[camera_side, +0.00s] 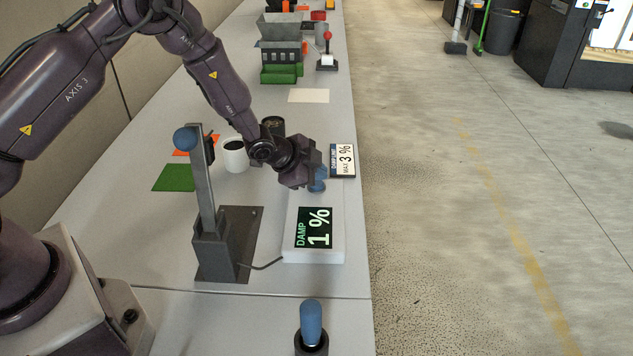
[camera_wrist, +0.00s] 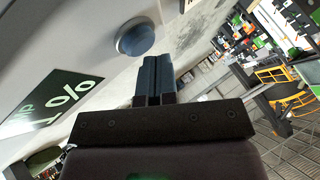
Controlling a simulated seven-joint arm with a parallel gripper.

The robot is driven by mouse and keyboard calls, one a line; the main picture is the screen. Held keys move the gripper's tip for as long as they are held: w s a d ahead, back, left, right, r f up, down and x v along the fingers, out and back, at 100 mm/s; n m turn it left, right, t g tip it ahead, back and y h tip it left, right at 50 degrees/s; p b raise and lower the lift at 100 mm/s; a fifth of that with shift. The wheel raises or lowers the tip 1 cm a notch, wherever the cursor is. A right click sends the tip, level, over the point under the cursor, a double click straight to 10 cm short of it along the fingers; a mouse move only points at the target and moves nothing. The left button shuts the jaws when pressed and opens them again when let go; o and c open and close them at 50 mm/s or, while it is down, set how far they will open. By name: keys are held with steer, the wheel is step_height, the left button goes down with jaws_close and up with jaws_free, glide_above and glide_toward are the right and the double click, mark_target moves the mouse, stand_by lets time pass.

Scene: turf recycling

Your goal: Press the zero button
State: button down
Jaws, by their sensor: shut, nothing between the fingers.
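In the side view my gripper (camera_side: 319,174) hangs over the far end of the box. The button is hard to tell from the blue fingers there, and I cannot tell whether they touch.
A grey stand with a blue ball-topped lever (camera_side: 205,190) is left of the box, joined by a cable. A "MAX 3 %" sign (camera_side: 343,160) lies beyond it. A mug (camera_side: 235,155) and green patch (camera_side: 175,178) are left. A blue-handled tool (camera_side: 311,325) stands in front.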

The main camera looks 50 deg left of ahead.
mark_target(317, 184)
steer(key=shift+f, duration=0.5)
stand_by(0.8)
steer(key=shift+r, duration=0.95)
steer(key=shift+r, duration=2.45)
